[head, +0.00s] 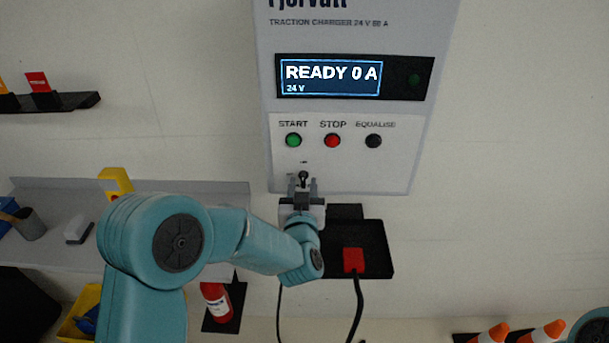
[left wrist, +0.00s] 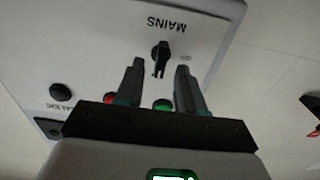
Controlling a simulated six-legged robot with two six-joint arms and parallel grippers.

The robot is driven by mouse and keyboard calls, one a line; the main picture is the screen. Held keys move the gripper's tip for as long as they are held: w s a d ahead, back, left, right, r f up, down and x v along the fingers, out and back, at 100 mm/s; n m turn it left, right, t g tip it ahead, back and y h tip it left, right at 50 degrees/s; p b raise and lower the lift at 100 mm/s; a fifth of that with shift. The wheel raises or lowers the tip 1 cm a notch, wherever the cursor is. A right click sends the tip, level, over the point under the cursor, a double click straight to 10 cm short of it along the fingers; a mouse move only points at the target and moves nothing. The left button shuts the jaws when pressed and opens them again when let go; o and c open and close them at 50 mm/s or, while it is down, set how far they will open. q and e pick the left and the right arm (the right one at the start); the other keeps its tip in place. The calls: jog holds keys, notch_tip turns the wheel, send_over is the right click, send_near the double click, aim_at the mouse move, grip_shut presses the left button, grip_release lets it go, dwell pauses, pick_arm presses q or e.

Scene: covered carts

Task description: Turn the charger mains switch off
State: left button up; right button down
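The traction charger (head: 430,150) hangs on the wall, its display (head: 331,78) reading "READY 0 A, 24 V". The small black mains switch (head: 303,176) is low on its front panel, partly hidden by my left gripper (head: 303,188) in the head view. In the left wrist view the mains switch (left wrist: 160,56) shows under an upside-down "MAINS" label. My left gripper (left wrist: 160,70) is open, its two fingers apart on either side of the switch, seemingly not touching it. I cannot read the switch's setting. My right gripper is out of view.
Green START (head: 293,140), red STOP (head: 333,140) and black EQUALISE (head: 373,141) buttons sit above the switch. A black tray (head: 380,250) with a red plug (head: 353,260) is below the charger. A grey shelf (head: 225,200) is at left. The wall at right is clear.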

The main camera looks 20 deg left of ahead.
pick_arm(q)
jog(key=shift+x, duration=1.05)
jog(key=shift+s, duration=0.15)
jog(key=shift+f, duration=0.15)
grip_shut()
